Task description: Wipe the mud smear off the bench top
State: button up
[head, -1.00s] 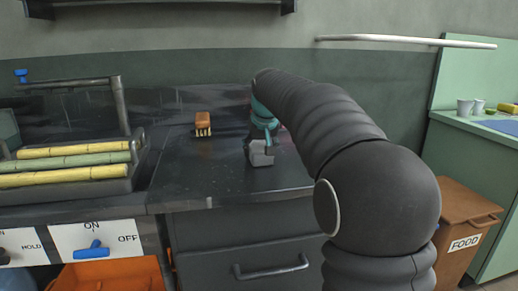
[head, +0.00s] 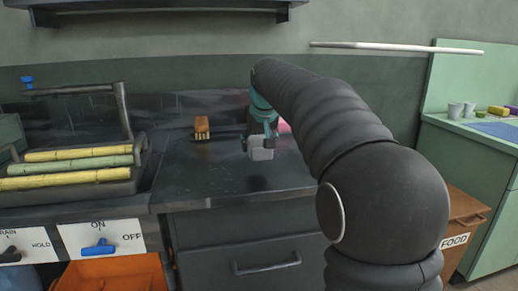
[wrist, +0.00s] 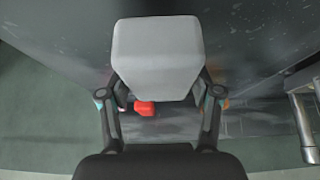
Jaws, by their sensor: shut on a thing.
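My gripper (head: 262,132) is shut on a pale grey block (head: 260,148), which also fills the upper middle of the wrist view (wrist: 158,58) between the two fingers. The block is over the dark bench top (head: 195,185), right of its middle; I cannot tell whether it touches the surface. I cannot make out a clear mud smear in either view. Only small pale specks and scuffs show on the bench. The patch under and behind the block is hidden.
An orange brush (head: 202,126) with pale bristles stands at the back of the bench. A pink thing (head: 284,127) is partly hidden behind my gripper. Cane stalks (head: 78,169) lie in a tray at the left. The front left of the bench is clear.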

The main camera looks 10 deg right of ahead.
jog(key=shift+r, duration=1.7)
